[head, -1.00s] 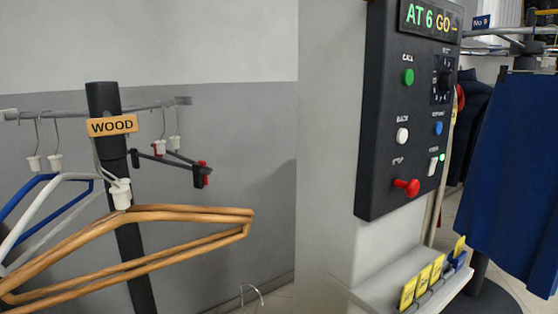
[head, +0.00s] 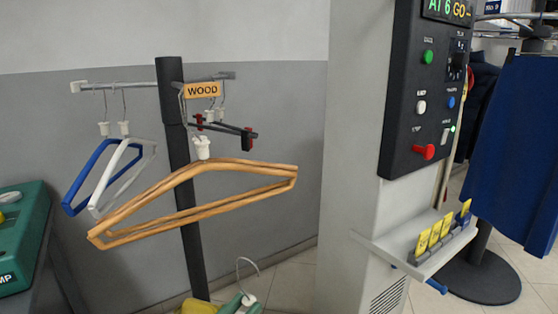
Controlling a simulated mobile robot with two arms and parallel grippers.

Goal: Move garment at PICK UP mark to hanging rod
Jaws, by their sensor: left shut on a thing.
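At the bottom edge of the head view, my left gripper (head: 232,303) shows only in part, as green and yellow pieces. It is shut at the white collar of a hanger (head: 247,270), whose thin wire hook points up. Whatever hangs below this hook is out of frame. A dark blue garment (head: 515,150) hangs at the right, apart from my gripper. A grey rod (head: 150,86) on a black post stands at the left, with a WOOD sign and empty hangers. No PICK UP mark is readable. My right gripper is not in view.
A large wooden hanger (head: 195,170) sticks out in front of the post (head: 172,130). A control panel (head: 430,110) on a pale column stands right of centre, with a ticket tray (head: 395,252) below. A green machine (head: 20,235) is at the far left.

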